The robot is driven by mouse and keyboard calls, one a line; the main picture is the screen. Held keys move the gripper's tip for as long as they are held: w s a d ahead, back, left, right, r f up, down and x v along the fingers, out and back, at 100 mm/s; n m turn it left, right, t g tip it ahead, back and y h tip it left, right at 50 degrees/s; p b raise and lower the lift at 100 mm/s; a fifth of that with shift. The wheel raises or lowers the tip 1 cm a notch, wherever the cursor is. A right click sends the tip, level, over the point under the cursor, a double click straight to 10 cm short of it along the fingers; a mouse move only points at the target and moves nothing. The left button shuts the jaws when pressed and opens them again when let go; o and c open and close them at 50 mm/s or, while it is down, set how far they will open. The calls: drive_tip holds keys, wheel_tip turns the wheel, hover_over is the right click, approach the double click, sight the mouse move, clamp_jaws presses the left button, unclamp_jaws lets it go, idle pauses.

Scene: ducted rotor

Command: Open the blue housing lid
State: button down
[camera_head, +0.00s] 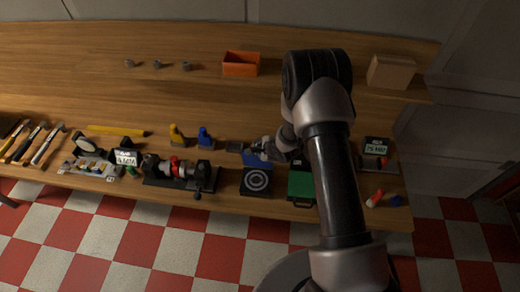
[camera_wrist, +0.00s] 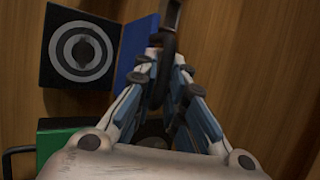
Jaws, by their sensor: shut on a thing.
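The blue housing lid (camera_wrist: 135,50) stands along one side of the black housing (camera_wrist: 82,47) in the wrist view. The housing's top with its grey concentric rings is uncovered. In the head view the lid (camera_head: 254,159) is behind the housing (camera_head: 256,182), swung away from its top; its exact angle is unclear. My gripper (camera_wrist: 168,60) is shut on a dark bar-like handle (camera_wrist: 170,18) at the lid's outer side. The fingers partly hide the handle and the lid's edge. In the head view my gripper (camera_head: 262,148) is just behind the lid.
A green case (camera_head: 300,186) stands right of the housing, partly behind my arm. Blue (camera_head: 205,138) and yellow (camera_head: 177,135) bottles and a clamp-like fixture (camera_head: 180,172) stand left. An orange bin (camera_head: 241,64) is at the back. The wood between is mostly clear.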

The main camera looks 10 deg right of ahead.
drive_tip(key=shift+w+d, duration=0.15)
drive_tip(key=shift+w, duration=0.05)
idle(0.3)
drive_tip(key=c, duration=1.7)
unclamp_jaws()
drive_tip(key=shift+s+d, duration=0.1)
drive_tip(key=v, duration=1.2)
